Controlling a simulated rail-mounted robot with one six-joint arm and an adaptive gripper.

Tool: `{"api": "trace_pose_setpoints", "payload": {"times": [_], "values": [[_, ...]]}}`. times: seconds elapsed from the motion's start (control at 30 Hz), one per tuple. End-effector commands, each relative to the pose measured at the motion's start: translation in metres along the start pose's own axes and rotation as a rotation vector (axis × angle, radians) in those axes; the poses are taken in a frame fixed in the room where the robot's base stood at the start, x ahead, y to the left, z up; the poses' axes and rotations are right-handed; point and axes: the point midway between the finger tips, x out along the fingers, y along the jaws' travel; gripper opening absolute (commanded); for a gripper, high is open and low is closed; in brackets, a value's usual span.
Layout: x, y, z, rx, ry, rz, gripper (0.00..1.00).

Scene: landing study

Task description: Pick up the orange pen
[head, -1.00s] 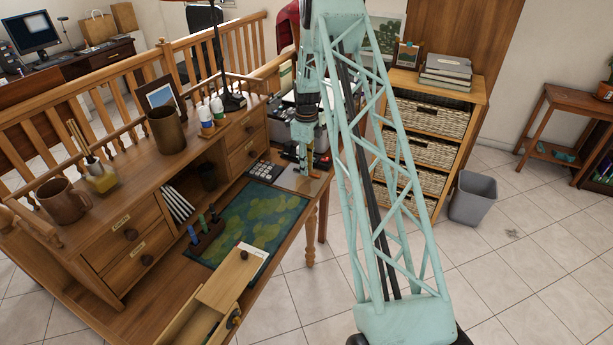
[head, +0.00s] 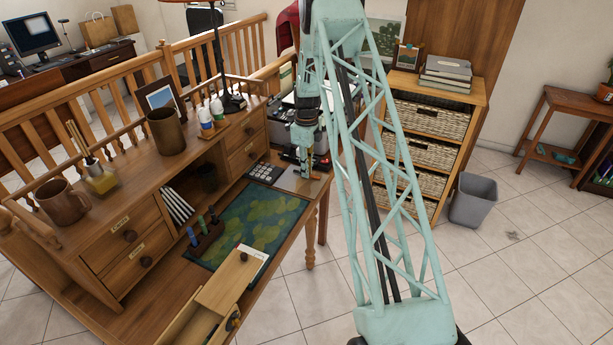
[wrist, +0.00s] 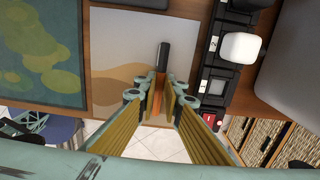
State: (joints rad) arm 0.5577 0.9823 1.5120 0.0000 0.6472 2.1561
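The orange pen (wrist: 157,94) has a dark end (wrist: 163,58) and lies over a pale sheet with tan shapes (wrist: 112,50), near the desk's edge. In the wrist view it points away from me. My gripper (wrist: 161,88) has one finger on each side of the pen, with yellowish inner pads. The fingers look open by a small gap, close beside the pen; contact is not clear.
A green patterned mat (head: 256,222) lies left of the gripper. A calculator (head: 265,173) is beside it. Tiled floor shows beyond the desk edge.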

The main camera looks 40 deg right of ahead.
Motion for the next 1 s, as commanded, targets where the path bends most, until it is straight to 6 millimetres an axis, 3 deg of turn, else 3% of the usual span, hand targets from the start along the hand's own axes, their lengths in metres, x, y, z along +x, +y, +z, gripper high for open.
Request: {"api": "trace_pose_setpoints", "payload": {"times": [0.57, 1.0], "values": [[-0.002, 0.0, 0.0, 0.0, 0.0, 0.0, 0.0], [-0.022, 0.0, 0.0, 0.0, 0.0, 0.0, 0.0]]}}
